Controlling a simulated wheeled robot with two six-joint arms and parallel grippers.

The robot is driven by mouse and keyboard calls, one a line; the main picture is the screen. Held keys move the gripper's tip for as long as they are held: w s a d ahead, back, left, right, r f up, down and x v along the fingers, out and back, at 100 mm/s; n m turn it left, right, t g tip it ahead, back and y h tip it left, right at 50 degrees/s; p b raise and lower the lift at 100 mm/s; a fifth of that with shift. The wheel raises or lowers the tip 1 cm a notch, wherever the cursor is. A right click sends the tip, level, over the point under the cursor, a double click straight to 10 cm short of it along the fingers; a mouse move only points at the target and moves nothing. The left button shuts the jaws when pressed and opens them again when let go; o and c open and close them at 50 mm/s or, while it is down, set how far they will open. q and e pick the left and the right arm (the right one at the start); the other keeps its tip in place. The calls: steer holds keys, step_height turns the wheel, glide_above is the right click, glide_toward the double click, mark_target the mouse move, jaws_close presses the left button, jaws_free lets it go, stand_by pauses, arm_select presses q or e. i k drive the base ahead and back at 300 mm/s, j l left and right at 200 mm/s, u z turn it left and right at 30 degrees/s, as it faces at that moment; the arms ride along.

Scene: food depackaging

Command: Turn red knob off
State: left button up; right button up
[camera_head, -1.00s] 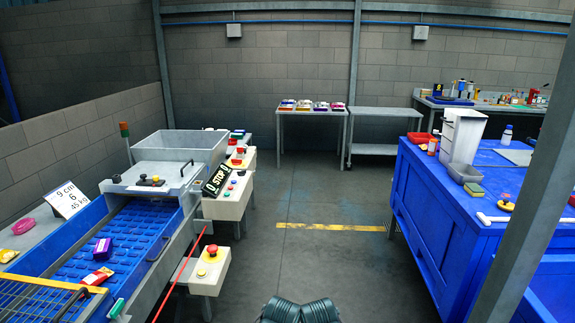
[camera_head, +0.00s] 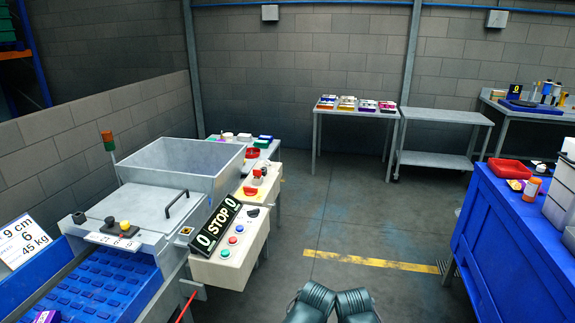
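A red knob (camera_head: 251,190) sits on the sloped top of a cream control box (camera_head: 268,190) left of centre. A second red knob or button (camera_head: 257,173) stands just behind it on the same box. Neither gripper can be made out; two dark ribbed parts of mine show at the bottom edge.
The conveyor machine (camera_head: 140,215) with a grey bin (camera_head: 180,160) stands left of the boxes. A blue workbench (camera_head: 500,240) stands on the right. Open floor with a yellow line (camera_head: 370,262) lies between them. Two metal tables stand at the back wall.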

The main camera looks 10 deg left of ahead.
mark_target(249, 192)
steer(key=i+u, duration=0.1)
steer(key=i, duration=0.5)
steer(key=i+l, duration=0.1)
steer(key=i, duration=0.5)
steer(key=i+l+u, duration=0.15)
steer(key=i, duration=0.45)
